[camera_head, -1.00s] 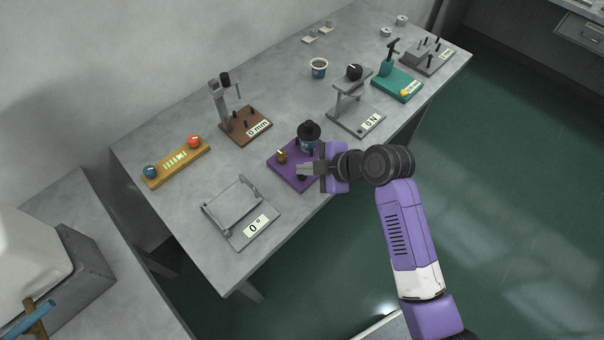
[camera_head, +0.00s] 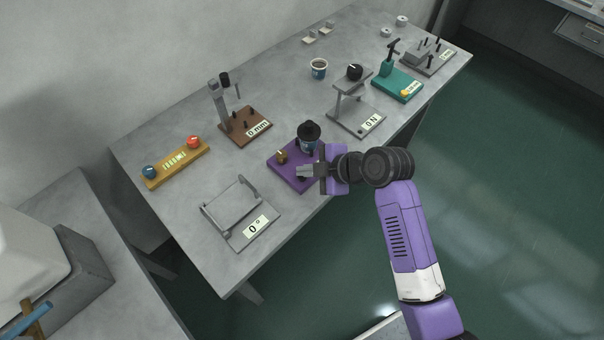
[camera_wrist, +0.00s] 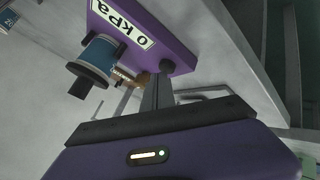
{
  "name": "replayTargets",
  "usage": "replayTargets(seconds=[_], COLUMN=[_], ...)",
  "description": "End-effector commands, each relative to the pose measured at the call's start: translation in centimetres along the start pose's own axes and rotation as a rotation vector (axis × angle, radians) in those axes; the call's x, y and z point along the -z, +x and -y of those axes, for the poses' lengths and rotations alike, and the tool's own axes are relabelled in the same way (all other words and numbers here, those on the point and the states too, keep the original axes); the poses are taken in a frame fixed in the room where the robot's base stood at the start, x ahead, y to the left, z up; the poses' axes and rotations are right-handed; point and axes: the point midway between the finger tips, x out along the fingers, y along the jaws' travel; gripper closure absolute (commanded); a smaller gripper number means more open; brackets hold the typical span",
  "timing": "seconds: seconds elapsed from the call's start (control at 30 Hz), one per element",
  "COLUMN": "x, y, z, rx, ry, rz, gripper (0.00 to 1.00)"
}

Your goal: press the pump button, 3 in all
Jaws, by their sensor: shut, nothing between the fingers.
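The pump station is a purple base (camera_head: 284,174) near the table's front edge. It carries a cup with a blue band (camera_head: 307,147) under a black cap (camera_head: 309,129), and a small brass part (camera_head: 282,156). In the wrist view the base (camera_wrist: 180,38) bears a label reading "0 kPa" (camera_wrist: 121,24). My gripper (camera_head: 299,171) is shut and empty, low over the front of the base. In the wrist view its fingertips (camera_wrist: 157,78) are right at the knob; I cannot tell whether they touch it.
A yellow bar with a red and a blue knob (camera_head: 175,163) lies at the left. A grey hinged plate (camera_head: 240,210) is left of the purple base. A brown station (camera_head: 245,127), a grey press (camera_head: 355,115) and a teal station (camera_head: 397,84) stand behind. A loose cup (camera_head: 319,68) stands farther back.

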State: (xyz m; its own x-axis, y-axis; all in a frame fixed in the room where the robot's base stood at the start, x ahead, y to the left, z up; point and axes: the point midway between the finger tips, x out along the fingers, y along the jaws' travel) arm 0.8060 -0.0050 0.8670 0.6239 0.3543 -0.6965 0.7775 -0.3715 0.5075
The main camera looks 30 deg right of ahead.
Motion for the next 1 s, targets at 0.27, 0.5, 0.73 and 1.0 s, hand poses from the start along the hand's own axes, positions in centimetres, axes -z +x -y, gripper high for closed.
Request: replayTargets(seconds=[0.27, 0.5, 0.73, 1.0], x=[-0.2, -0.2, 0.0, 0.7], y=[0.3, 0.3, 0.0, -1.0], z=[0.2, 0.2, 0.1, -0.7], rx=[0.001, 0.001, 0.001, 0.0], ry=[0.0, 0.0, 0.001, 0.0], rz=[0.001, 0.001, 0.001, 0.001], gripper=[1.0, 1.0, 1.0, 1.0])
